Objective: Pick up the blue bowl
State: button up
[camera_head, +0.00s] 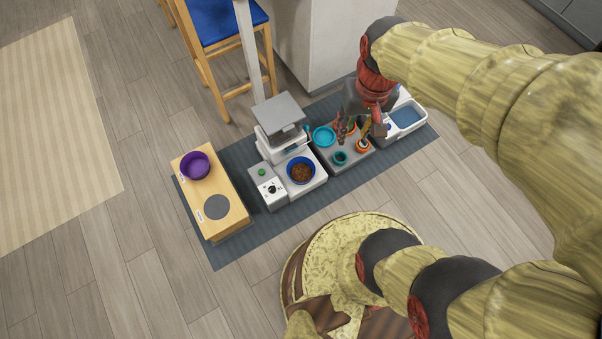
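The dark blue bowl (289,167) stands upright on a white feeder-like unit near the middle of the mat, with brown kibble (301,173) inside. My gripper (361,131) points down over the grey tray to the right of the blue bowl. Its two fingers are spread apart, with no blue bowl between them. The gripper partly hides small orange items behind and below it. Its exact height above the tray is hard to tell.
A teal bowl (324,137) and small cups sit on the grey tray (355,161). A white basin (407,116) stands at right. A wooden stand (228,221) holds a purple bowl (195,166) at left. A blue-seated chair (220,25) stands behind. Floor at front left is clear.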

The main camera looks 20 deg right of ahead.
jog(key=w+f+m+g+y+b, duration=0.15)
jog(key=w+f+m+y, duration=0.3)
jog(key=f, duration=1.15)
jog(key=w+f+m+g+y, duration=0.35)
jog(key=w+f, duration=0.25)
jog(key=f, duration=1)
notch_tip(320, 180, down, 21)
jog(key=a+m+t+y, duration=0.3)
jog(key=m, duration=0.4)
jog(key=m+t+h+b, duration=0.2)
jog(key=m+t+h, duration=0.4)
jog(key=m+t, duration=0.95)
send_near(314, 168)
jog(key=w+r+m+g, duration=0.1)
jog(key=w+m+g, duration=0.1)
jog(key=w, duration=0.1)
jog(key=x, duration=0.2)
jog(key=b+x, duration=0.1)
jog(key=x, duration=0.2)
jog(key=b+x, duration=0.1)
jog(key=x, duration=0.1)
jog(key=shift+w+a, duration=0.1)
jog(key=shift+a, duration=0.3)
